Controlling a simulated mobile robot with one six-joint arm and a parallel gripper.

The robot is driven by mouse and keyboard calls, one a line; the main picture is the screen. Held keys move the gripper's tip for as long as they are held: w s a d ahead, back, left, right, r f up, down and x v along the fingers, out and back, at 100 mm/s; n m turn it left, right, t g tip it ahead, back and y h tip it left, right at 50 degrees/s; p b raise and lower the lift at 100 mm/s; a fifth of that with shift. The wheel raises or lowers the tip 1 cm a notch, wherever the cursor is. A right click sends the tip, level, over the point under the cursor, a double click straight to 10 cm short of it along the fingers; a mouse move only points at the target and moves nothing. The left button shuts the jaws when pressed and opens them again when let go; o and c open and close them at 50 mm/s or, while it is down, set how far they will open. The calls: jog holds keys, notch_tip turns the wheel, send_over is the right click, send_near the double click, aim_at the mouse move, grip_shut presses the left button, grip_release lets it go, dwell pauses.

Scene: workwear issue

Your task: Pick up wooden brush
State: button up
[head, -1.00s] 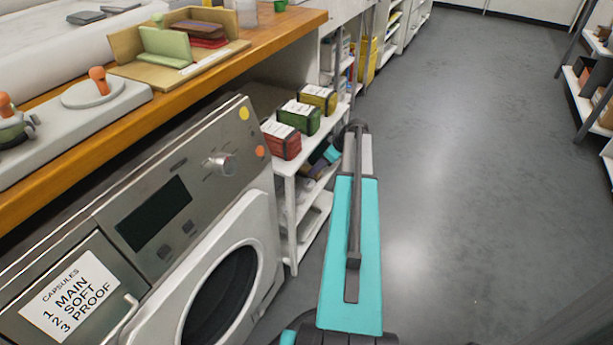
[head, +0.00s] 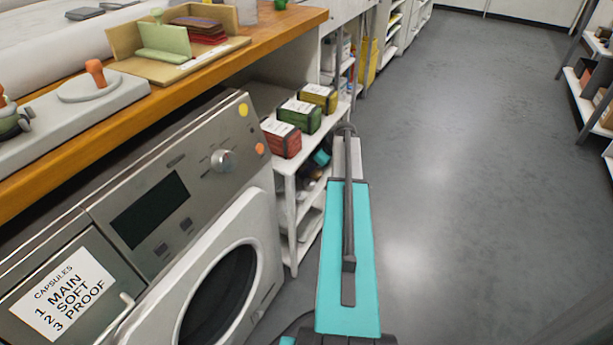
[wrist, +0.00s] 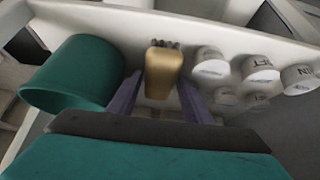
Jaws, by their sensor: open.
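The wooden brush (wrist: 158,75), a tan block with dark bristles at its far end, is in the middle of the wrist view. My gripper (wrist: 160,92) is open, with one purple-grey finger on each side of the brush in the picture. I cannot tell whether the fingers touch it.
In the wrist view a green cup (wrist: 75,75) stands close on the left. Several white lettered tubs (wrist: 210,65) stand close on the right. In the head view red, green and yellow boxes (head: 300,116) sit on the shelf top (head: 285,166).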

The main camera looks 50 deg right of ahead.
jog(key=shift+w+a+f, duration=0.1)
jog(key=shift+w+f, duration=0.15)
jog(key=shift+f, duration=0.15)
jog(key=c, duration=1)
jog(key=shift+o, duration=0.2)
jog(key=shift+p+v, duration=0.3)
jog(key=shift+v, duration=0.45)
jog(key=s+d+r+p, duration=0.1)
jog(key=s+r, duration=0.2)
jog(key=s, duration=0.3)
jog(key=s+d+r+p, duration=0.2)
jog(key=s+r, duration=0.1)
jog(key=s, duration=0.3)
jog(key=shift+s+d+r, duration=0.35)
jog(key=shift+r, duration=0.05)
